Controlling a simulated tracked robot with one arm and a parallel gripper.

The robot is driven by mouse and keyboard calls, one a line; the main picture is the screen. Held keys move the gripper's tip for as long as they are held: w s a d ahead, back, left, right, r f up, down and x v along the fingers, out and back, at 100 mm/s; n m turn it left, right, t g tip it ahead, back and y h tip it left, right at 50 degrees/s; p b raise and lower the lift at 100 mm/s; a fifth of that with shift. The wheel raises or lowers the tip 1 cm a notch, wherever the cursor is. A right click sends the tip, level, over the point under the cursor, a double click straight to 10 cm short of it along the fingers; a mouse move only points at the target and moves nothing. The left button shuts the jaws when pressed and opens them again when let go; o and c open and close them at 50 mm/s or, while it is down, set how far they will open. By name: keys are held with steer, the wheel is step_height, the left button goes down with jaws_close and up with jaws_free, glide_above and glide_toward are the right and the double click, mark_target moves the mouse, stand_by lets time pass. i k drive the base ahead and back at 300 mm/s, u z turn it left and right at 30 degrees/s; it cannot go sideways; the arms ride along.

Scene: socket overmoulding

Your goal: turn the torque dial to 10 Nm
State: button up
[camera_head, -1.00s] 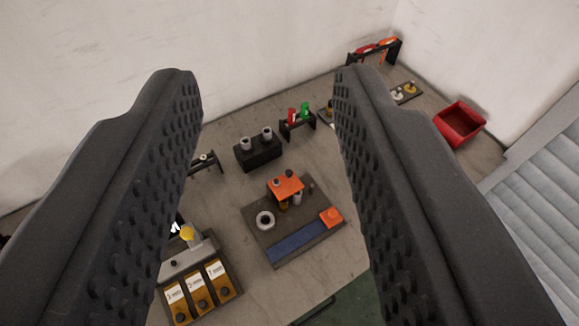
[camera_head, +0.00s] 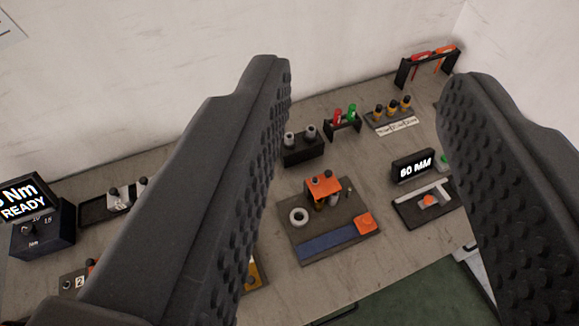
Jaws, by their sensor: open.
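The torque dial (camera_head: 34,230) is a small dark knob on a dark blue box (camera_head: 42,246) at the left edge of the view. Printed numbers around it include 10 and 15, with "Nm" below. I cannot tell which mark the dial points to. A tilted black screen (camera_head: 20,200) above the box reads "Nm READY"; its leading figure is cut off by the picture edge. My gripper (camera_head: 370,85) is open and empty, its two ridged fingers wide apart. The dial lies well to the left of the left finger, apart from it.
Between the fingers are a fixture plate (camera_head: 342,248) with an orange block, a "60 MM" display (camera_head: 412,166), a black block with grey cylinders (camera_head: 303,152), and a red-and-green tool rack (camera_head: 343,124). A dark tray (camera_head: 95,210) stands right of the torque box. Walls rise behind.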

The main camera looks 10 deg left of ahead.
mark_target(29, 229)
steer(key=u, duration=1.9)
steer(key=k, duration=1)
steer(key=z, duration=0.75)
steer(key=i, duration=1.45)
steer(key=u, duration=0.5)
